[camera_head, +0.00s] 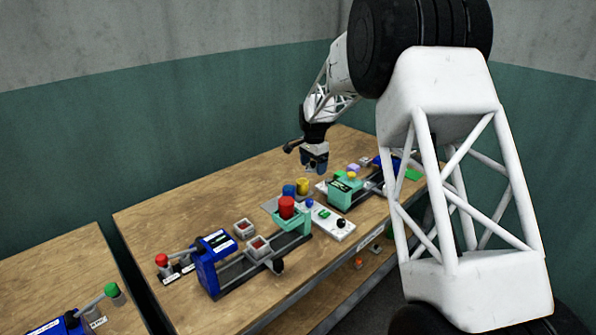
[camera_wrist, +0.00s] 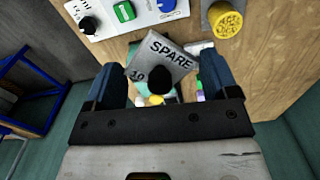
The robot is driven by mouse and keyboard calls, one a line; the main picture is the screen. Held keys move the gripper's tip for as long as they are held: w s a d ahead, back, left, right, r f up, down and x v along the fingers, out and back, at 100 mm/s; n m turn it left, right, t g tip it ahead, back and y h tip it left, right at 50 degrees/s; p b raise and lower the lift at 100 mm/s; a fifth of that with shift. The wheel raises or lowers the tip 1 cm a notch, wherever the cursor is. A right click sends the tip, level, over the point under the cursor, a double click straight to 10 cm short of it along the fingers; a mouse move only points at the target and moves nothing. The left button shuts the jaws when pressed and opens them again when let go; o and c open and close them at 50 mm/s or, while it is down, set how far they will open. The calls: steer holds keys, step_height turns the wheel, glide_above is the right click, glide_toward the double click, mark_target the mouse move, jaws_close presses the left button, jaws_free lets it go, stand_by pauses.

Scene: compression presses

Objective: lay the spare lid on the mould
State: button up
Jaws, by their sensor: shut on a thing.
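My gripper (camera_head: 315,168) hangs above the far part of the workbench. In the wrist view its blue fingers (camera_wrist: 160,88) stand on either side of a grey plate lid (camera_wrist: 172,52) marked "SPARE" and "10", with a black knob. The gripper is shut on this lid, which looks turned at an angle and hides part of a teal press part (camera_wrist: 138,52) below. Two small grey square boxes with red insides, mould-like, sit by the near blue press: one box (camera_head: 244,228) behind, another (camera_head: 258,246) in front. I cannot tell which mould is meant.
The near press (camera_head: 207,272) and far teal press (camera_head: 341,196) stand on the bench. Red (camera_head: 287,206), blue (camera_head: 289,190) and yellow (camera_head: 302,185) cylinders stand between them, beside a white control panel (camera_head: 331,226). The bench's back left is clear.

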steer(key=shift+s+d+r+n, duration=1.45)
steer(key=shift+d+r+n, duration=0.95)
steer(key=shift+d, duration=1.7)
steer(key=shift+s+d+r+n, duration=1.45)
steer(key=shift+d+r+n, duration=0.95)
steer(key=shift+d, duration=1.65)
steer(key=s+a+f+m, duration=0.15)
steer(key=a+f, duration=0.25)
steer(key=a, duration=0.6)
steer(key=s+a+f+m, duration=0.1)
steer(key=s+a+f, duration=0.15)
steer(key=a, duration=0.85)
steer(key=s+a+f+m, duration=0.2)
steer(key=a+f, duration=0.2)
steer(key=a, duration=0.6)
steer(key=s+a+f+m, duration=0.2)
steer(key=s+f+m, duration=0.2)
steer(key=s+m, duration=0.8)
steer(key=shift+s+a+m, duration=0.15)
steer(key=shift+s+m, duration=0.2)
steer(key=shift+m, duration=0.2)
steer(key=shift+f, duration=0.15)
